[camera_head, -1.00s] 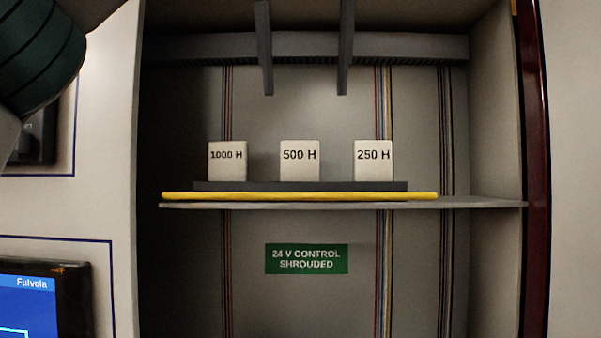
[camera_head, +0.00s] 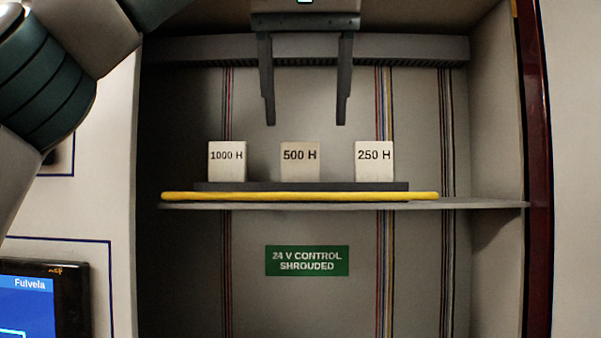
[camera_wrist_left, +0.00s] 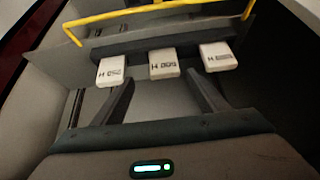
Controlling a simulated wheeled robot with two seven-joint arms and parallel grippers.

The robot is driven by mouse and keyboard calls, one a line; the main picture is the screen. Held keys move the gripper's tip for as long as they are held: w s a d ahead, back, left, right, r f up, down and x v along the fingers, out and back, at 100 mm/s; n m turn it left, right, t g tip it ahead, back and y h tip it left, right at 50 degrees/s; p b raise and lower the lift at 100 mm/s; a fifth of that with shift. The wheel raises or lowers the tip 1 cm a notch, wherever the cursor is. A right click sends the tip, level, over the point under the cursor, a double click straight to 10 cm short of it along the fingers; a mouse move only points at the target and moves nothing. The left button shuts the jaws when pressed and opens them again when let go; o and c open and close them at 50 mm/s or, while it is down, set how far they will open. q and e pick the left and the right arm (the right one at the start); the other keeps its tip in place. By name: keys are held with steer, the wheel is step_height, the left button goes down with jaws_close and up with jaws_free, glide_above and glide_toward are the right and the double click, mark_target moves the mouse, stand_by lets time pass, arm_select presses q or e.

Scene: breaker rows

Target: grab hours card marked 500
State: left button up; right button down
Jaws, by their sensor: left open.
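The white card marked 500 H (camera_head: 299,162) stands upright in the middle of a row on a dark base on the shelf. It also shows in the left wrist view (camera_wrist_left: 164,64). My left gripper (camera_head: 305,124) is open and empty, fingers pointing down above the 500 H card, apart from it. In the wrist view its fingers (camera_wrist_left: 156,84) are spread to either side of the middle card. The card marked 1000 H (camera_head: 227,162) stands to the left and the card marked 250 H (camera_head: 374,162) to the right. My right gripper is not in view.
The dark base (camera_head: 300,187) sits behind a yellow rail (camera_head: 300,197) at the front of the grey shelf (camera_head: 480,203). Cabinet walls close in on both sides. A green sign (camera_head: 307,261) is below the shelf. A blue-screened panel (camera_head: 32,305) is at lower left.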

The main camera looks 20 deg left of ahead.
mark_target(300, 149)
arm_select(q)
steer(key=shift+x, duration=1.2)
steer(key=shift+r, duration=0.1)
steer(key=shift+s, duration=0.1)
steer(key=w+f, duration=0.1)
steer(key=a+f+p, duration=0.1)
steer(key=w+f+p, duration=0.1)
steer(key=shift+w+a+f, duration=0.2)
steer(key=shift+w+a, duration=0.15)
steer(key=shift+w+f, duration=0.2)
steer(key=shift+f, duration=0.2)
steer(key=shift+s, duration=0.1)
